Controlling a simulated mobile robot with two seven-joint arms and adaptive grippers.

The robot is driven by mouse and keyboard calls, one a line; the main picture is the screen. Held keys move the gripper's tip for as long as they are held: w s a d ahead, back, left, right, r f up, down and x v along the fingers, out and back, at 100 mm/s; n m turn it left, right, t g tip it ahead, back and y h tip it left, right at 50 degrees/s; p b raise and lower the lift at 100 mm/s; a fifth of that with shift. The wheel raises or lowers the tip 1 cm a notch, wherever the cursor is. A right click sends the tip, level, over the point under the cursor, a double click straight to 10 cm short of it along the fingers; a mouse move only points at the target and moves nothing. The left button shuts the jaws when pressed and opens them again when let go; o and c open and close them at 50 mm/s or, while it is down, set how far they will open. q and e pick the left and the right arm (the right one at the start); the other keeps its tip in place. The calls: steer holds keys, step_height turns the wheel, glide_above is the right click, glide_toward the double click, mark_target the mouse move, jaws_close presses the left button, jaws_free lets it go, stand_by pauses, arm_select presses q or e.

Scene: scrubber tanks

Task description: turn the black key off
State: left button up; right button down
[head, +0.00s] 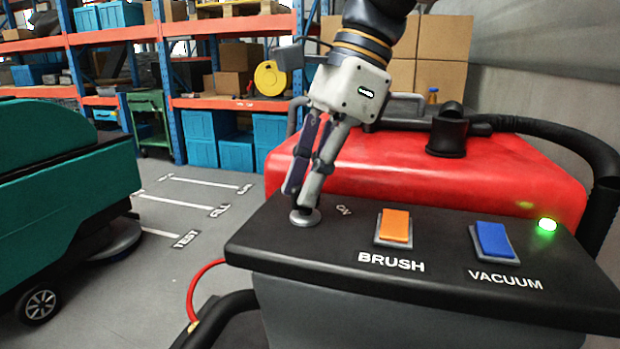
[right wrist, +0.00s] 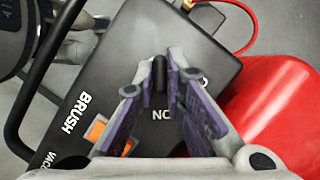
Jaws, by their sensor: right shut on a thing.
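The black key (right wrist: 159,72) stands upright between my right gripper's fingertips in the right wrist view. In the head view its round metal base (head: 305,218) shows at the left end of the black control panel (head: 290,247), and the fingers hide most of the key. My right gripper (head: 303,203) points down at it and is shut on it. The "ON" label (head: 344,210) is just right of the base. Another label is partly hidden by a finger in the wrist view. A green light (head: 547,225) glows at the panel's right.
An orange BRUSH switch (head: 395,226) and a blue VACUUM switch (head: 493,239) sit right of the key. The red tank cover (head: 450,180) rises behind the panel. A green machine (head: 60,200) stands at left. Clear floor lies between the machines.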

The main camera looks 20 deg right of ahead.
steer(key=n+g, duration=0.1)
steer(key=n, duration=0.2)
steer(key=n+g, duration=0.1)
steer(key=n, duration=0.2)
steer(key=shift+w+a+h, duration=0.1)
steer(key=shift+w+h, duration=0.1)
steer(key=shift+h, duration=0.2)
steer(key=shift+n+g+h, duration=0.6)
steer(key=shift+n+g, duration=0.1)
steer(key=shift+n, duration=1.6)
steer(key=c, duration=1.7)
jaws_free()
steer(key=shift+o, duration=0.2)
